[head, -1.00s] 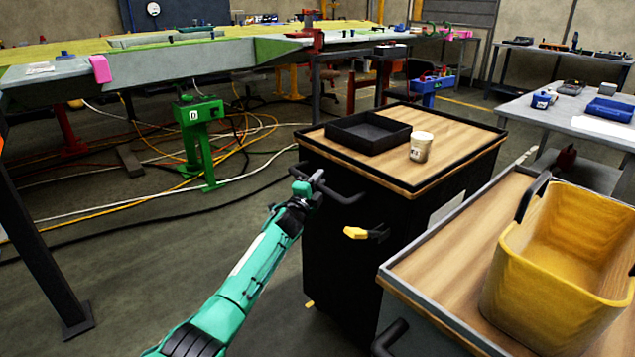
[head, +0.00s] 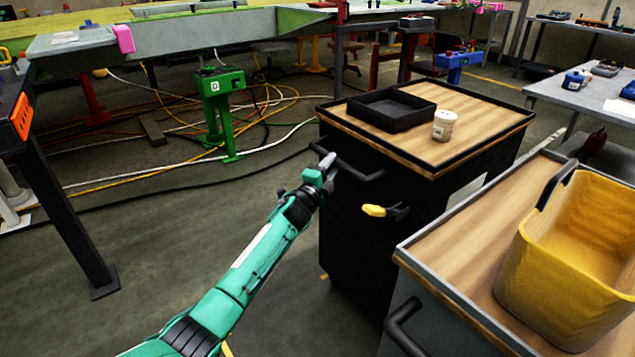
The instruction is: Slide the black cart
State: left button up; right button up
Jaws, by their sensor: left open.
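The black cart (head: 365,235) stands right of centre, with a wooden top and a black rim. A black bar handle (head: 362,171) sticks out from its near side, and a yellow-tipped latch (head: 374,210) sits lower on that side. My left gripper (head: 328,164) is at the left end of the handle, with its fingers overlapping the bar in the picture. It is open; I cannot tell whether the bar lies between the fingers. My right gripper is out of view.
A black tray (head: 392,122) and a pale tub (head: 444,126) stand on the cart. A second cart (head: 447,248) with a yellow basket (head: 562,283) stands close at the right. Cables (head: 175,168) and a green stand (head: 222,105) are on the left floor. The floor (head: 215,235) near my arm is clear.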

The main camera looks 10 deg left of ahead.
pick_arm(q)
jog(key=p+v, duration=0.1)
jog(key=v, duration=0.7)
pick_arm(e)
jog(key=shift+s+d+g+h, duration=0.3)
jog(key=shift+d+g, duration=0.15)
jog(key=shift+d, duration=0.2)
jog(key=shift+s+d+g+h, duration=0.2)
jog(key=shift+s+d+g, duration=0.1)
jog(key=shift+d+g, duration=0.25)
pick_arm(q)
jog(key=shift+s, duration=0.1)
